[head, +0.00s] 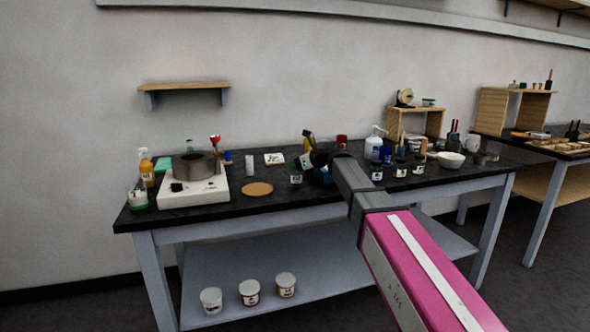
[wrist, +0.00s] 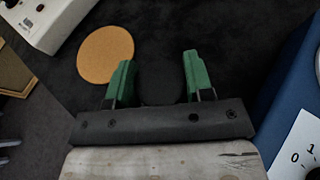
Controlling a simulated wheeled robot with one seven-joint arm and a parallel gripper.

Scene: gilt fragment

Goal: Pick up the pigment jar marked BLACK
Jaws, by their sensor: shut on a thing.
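My gripper (wrist: 158,80) has its green fingers on either side of a dark, round-topped pigment jar (wrist: 160,84), and is shut on it. In the head view my gripper (head: 298,164) is over the middle of the black worktop, with a small dark-topped jar with a white label (head: 296,179) at its fingertips. I cannot read its label in either view. I cannot tell whether its base touches the worktop. Several similar jars (head: 377,175) with white labels stand to the right of my arm; their marks are too small to read.
A round cork mat (head: 257,189) lies left of my gripper, and a white hot plate (head: 193,190) with a metal pot stands farther left. A white pump bottle (head: 373,146) and a white bowl (head: 450,160) stand to the right. Three tubs (head: 249,292) sit on the lower shelf.

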